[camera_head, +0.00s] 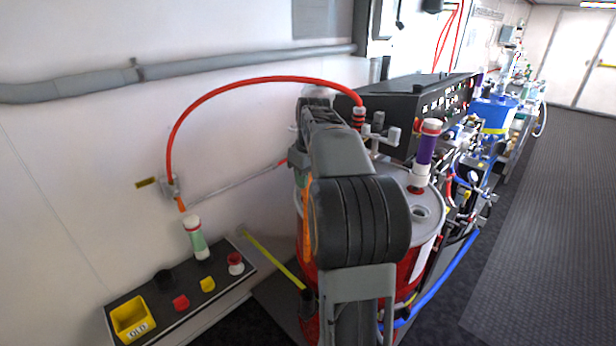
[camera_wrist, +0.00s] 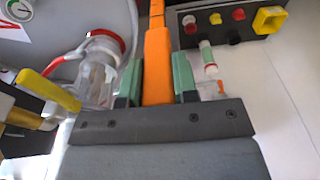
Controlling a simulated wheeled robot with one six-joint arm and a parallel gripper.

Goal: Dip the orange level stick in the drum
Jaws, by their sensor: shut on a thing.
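My gripper (camera_wrist: 157,82) is shut on the orange level stick (camera_wrist: 157,50) in the wrist view, with a green finger pad on each side of it. The stick runs up past the top edge of that view, so its far end is out of sight. The red drum (camera_head: 424,262) with a pale grey top stands behind my arm. A round opening (camera_head: 421,212) shows in its top. The stick appears outside this opening.
A purple-and-white cylinder (camera_head: 426,145) stands on the drum top. A dark panel (camera_head: 228,282) at lower left holds a yellow bin (camera_head: 132,318), colored knobs and a green-and-white tube (camera_head: 196,238). A red hose (camera_head: 262,80) arches above. The floor at right (camera_head: 545,220) is clear.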

